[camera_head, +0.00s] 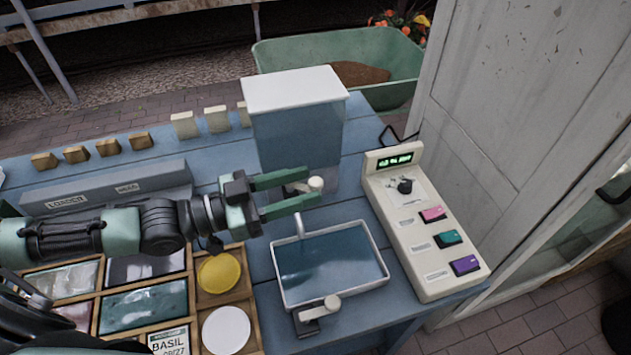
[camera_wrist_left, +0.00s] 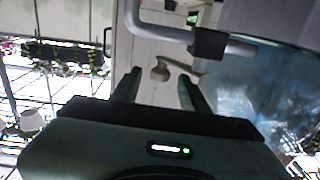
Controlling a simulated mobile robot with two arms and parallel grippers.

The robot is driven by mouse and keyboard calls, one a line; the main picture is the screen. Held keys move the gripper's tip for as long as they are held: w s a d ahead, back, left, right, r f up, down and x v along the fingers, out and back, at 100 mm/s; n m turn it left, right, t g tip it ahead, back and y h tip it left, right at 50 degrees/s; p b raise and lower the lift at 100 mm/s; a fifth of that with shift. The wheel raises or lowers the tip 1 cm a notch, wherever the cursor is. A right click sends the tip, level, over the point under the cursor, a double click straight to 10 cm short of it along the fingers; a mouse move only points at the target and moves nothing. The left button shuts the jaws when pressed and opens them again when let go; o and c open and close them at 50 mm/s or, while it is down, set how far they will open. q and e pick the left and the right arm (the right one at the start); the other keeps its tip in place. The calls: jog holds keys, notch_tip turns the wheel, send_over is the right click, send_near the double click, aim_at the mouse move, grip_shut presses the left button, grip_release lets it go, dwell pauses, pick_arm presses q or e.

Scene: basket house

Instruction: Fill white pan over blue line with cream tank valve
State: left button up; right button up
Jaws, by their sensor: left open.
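The white pan (camera_head: 278,287) sits on the blue table and holds clear blue-looking liquid; I cannot make out a blue line. The tank (camera_head: 297,135) with a white lid stands behind it. The cream tank valve (camera_head: 316,183) is at the tank's front, above the pan. A pale spout or stream (camera_head: 300,226) reaches down to the pan; I cannot tell which. My left gripper (camera_head: 313,187) is open, its green fingers on either side of the valve in the head view. The left wrist view shows a cream handle (camera_wrist_left: 160,72) between the fingers (camera_wrist_left: 159,77). My right gripper is not in view.
A second cream handle (camera_head: 322,309) is at the pan's front edge. A cream control panel (camera_head: 420,225) with colored buttons stands right of the pan. A wooden divided tray (camera_head: 246,292) lies to the left. A grey trough (camera_head: 110,190) and several blocks are behind my arm.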

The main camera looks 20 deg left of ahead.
aim_at(309, 184)
pick_arm(q)
jog(key=shift+x, duration=1.6)
grip_shut()
jog(key=shift+r+p, duration=0.15)
jog(key=shift+p, duration=0.5)
jog(key=shift+w+a+n+t+y+p, duration=0.15)
jog(key=shift+w+n+t+y+p, duration=0.4)
jog(key=shift+n+t+y+p, duration=1.85)
jog(key=shift+w+a+n+g+y+p, duration=0.25)
jog(key=shift+w+y+p, duration=0.65)
jog(key=shift+p, duration=3.2)
jog(key=shift+w+a+n+t+y+p, duration=0.1)
jog(key=shift+w+n+t+y+p, duration=0.15)
jog(key=shift+n+t+y+p, duration=1.65)
jog(key=m+g+p, duration=0.1)
jog(key=p, duration=0.1)
jog(key=shift+g+p, duration=0.35)
grip_release()
jog(key=shift+w, duration=0.1)
